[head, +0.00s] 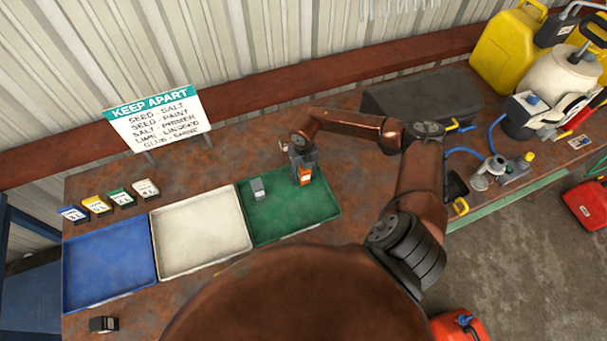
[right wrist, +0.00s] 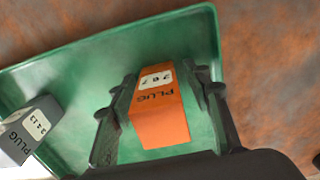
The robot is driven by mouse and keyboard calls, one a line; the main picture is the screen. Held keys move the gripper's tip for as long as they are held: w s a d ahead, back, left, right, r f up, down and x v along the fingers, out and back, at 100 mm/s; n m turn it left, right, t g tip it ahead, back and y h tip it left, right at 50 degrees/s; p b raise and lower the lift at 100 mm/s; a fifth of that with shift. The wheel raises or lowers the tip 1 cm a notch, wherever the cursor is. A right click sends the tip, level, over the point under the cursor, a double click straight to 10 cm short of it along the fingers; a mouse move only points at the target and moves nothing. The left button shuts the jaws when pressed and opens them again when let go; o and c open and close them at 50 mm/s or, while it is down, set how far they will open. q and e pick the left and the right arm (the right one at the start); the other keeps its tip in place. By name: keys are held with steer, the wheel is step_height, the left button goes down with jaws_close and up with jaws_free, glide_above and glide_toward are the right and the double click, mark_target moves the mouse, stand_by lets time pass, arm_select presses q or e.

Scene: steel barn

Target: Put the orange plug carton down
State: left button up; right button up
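The orange plug carton (head: 305,176) is between the fingers of my right gripper (head: 303,160), over the right part of the green tray (head: 318,210). In the right wrist view the carton (right wrist: 160,115) has "PLUG" and a white number label, and the fingers of the right gripper (right wrist: 160,92) close on its two sides. Whether its underside touches the tray floor I cannot tell. A grey plug carton (head: 258,188) stands in the same tray, to the left and apart; it also shows in the right wrist view (right wrist: 28,130). My left gripper is not in view.
A white tray (head: 200,235) and a blue tray (head: 108,268) lie left of the green one, both empty. Several small cards (head: 97,205) and a "KEEP APART" sign (head: 155,120) stand behind. A dark box (head: 103,324) sits in front. A black case (head: 420,95) lies behind my right arm.

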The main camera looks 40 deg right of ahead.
steer(key=shift+r, duration=0.25)
steer(key=shift+w+r, duration=0.1)
steer(key=shift+r, duration=0.3)
step_height(320, 180, up, 11)
steer(key=shift+r+b, duration=0.1)
steer(key=shift+b, duration=0.7)
